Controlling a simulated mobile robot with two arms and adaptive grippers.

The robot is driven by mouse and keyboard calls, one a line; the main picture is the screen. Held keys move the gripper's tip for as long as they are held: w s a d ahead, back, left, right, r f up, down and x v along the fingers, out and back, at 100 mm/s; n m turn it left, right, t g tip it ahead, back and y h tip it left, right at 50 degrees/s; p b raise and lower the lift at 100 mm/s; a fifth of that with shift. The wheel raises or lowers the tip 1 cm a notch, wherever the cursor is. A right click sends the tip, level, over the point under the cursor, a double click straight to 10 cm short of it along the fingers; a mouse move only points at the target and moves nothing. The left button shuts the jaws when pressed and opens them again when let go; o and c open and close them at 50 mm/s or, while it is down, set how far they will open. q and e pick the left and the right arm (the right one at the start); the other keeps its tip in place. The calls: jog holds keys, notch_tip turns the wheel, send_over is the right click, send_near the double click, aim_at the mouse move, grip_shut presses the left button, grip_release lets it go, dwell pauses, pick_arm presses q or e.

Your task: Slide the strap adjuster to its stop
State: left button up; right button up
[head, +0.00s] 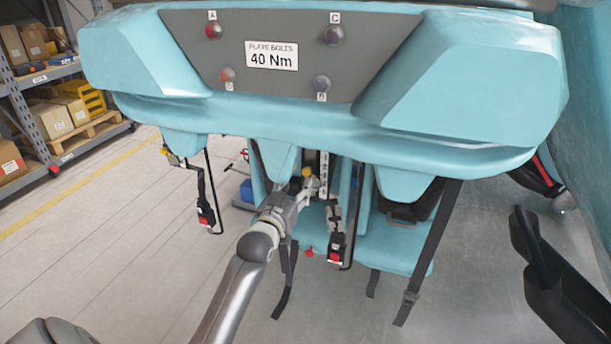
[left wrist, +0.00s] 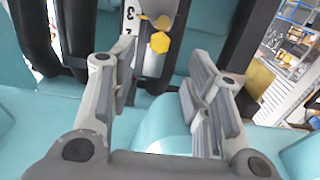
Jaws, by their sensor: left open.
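A pale numbered scale (head: 323,172) stands upright between the teal seats, with a yellow knob (head: 307,172) beside it. In the left wrist view the yellow hexagonal knob (left wrist: 160,42) and part of the scale (left wrist: 130,18) show just beyond my fingers. I cannot tell for sure which piece is the strap adjuster. My left gripper (head: 301,187) is at the scale, close to the yellow knob; its fingers (left wrist: 162,75) are open with nothing held between them. My right gripper is out of view.
A teal seat back with a grey panel (head: 290,80) and a "40 Nm" label (head: 272,56) overhangs the work area. Black bars with red-buttoned buckles (head: 206,217) (head: 337,255) hang either side of my arm. Shelving (head: 50,100) stands far left; the floor there is clear.

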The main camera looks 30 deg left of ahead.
aim_at(308, 172)
pick_arm(q)
jog(key=x, duration=0.6)
jog(key=shift+w, duration=0.2)
grip_shut()
